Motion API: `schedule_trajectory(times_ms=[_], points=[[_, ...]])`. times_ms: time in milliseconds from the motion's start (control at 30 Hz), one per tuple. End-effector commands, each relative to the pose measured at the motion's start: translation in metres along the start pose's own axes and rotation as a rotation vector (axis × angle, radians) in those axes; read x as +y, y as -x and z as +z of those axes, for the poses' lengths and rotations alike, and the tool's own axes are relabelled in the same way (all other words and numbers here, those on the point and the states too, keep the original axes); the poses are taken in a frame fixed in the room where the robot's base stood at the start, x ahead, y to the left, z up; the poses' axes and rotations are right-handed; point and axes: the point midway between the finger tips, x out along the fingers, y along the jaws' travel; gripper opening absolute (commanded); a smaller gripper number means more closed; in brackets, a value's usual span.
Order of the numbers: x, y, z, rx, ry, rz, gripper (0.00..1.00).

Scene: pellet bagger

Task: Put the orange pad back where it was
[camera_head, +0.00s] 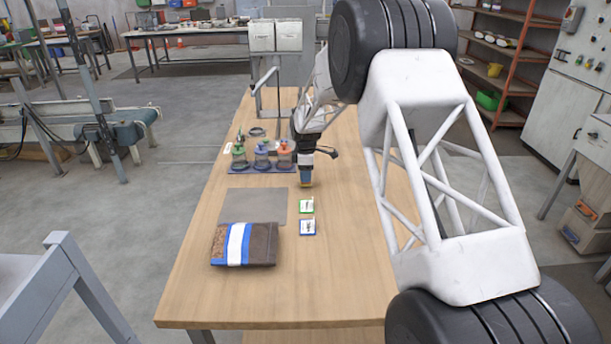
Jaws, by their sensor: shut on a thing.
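My gripper (306,170) points down over the table, to the right of the jars, behind the green-edged pad. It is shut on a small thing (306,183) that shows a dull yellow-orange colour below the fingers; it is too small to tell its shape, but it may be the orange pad. A white pad with a green edge (306,206) lies on the table in front of the gripper. A white pad with a blue edge (308,228) lies nearer still. No other orange-edged pad shows.
Jars with green (239,155), blue (262,155) and orange-red (284,154) tops stand on a blue tray (262,169) left of my gripper. A grey mat (240,200) and a brown, white and blue bag (245,244) lie nearer. The table's (240,300) front is clear.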

Motion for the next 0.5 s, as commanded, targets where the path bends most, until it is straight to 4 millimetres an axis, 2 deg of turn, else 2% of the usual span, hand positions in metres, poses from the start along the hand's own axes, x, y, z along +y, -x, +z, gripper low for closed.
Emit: schedule_trajectory(times_ms=[100,500], points=[[0.0001,-0.008,0.0,0.0,0.0,0.0,0.27],[0.0001,-0.0109,0.0,0.0,0.0,0.0,0.27]])
